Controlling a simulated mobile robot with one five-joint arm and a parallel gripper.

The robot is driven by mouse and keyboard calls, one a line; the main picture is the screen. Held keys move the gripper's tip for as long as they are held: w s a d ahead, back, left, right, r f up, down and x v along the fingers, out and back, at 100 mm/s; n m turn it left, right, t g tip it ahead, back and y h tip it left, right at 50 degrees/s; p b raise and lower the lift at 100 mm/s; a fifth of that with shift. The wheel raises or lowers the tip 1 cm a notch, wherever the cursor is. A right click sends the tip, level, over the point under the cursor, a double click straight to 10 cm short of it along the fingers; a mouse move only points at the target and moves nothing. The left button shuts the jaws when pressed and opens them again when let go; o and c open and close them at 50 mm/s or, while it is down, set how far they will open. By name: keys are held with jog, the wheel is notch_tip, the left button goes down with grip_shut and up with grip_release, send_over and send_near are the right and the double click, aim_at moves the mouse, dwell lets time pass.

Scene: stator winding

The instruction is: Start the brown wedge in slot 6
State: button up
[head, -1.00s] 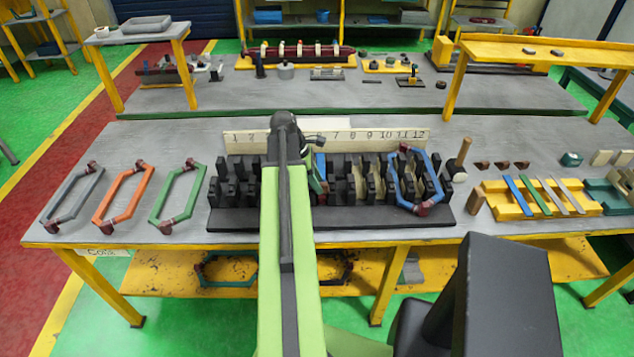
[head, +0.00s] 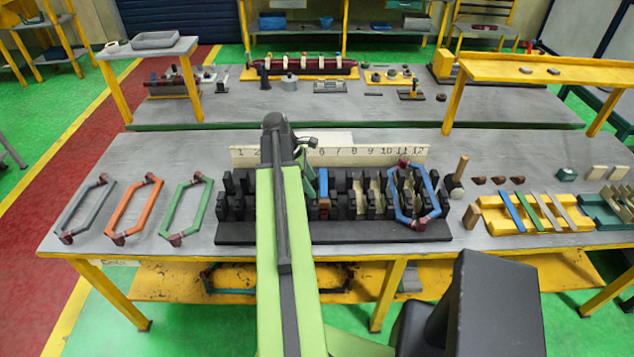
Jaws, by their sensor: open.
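The black slotted stator block (head: 235,233) lies on the bench, with a numbered board (head: 405,155) behind it. The figure 6 shows just right of my arm. Near there a small brown piece (head: 324,204) sits between the dark teeth, with a narrow blue strip (head: 323,180) behind it; I cannot tell whether it is the wedge or how deep it sits. My gripper (head: 310,172) is mostly hidden behind my arm, above the block beside the brown piece. It is open. Three brown wedges (head: 499,181) lie in a row to the right.
A blue coil (head: 390,190) stands over the block's right end. Grey (head: 70,220), orange (head: 112,220) and green (head: 167,219) coils lie left. A mallet (head: 456,185) and a yellow rack of strips (head: 483,214) stand right.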

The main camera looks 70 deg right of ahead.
jog(key=p+v, duration=0.7)
jog(key=v, duration=0.2)
jog(key=shift+r, duration=0.25)
jog(key=shift+w+a, duration=0.1)
jog(key=w+a+f+n+t+h+b, duration=0.1)
jog(key=w+a+f+n+b, duration=0.3)
jog(key=w+a, duration=0.9)
jog(key=w+a+f+n+t+b, duration=0.15)
jog(key=w+a+f+b, duration=0.4)
jog(key=w+a, duration=0.75)
jog(key=a+f+m+y+b, duration=0.1)
jog(key=a+f+m, duration=0.1)
jog(key=a, duration=0.8)
jog(key=w+a+f+m+t+b, duration=0.1)
jog(key=a+m, duration=0.3)
jog(key=a, duration=0.6)
jog(key=w+a+f+m+y+b, duration=0.1)
jog(key=a+f+m+b, duration=0.1)
jog(key=a, duration=0.8)
jog(key=shift+w+a+f+m+y, duration=0.2)
jog(key=shift+f+m+y, duration=0.1)
jog(key=shift+f+m, duration=0.55)
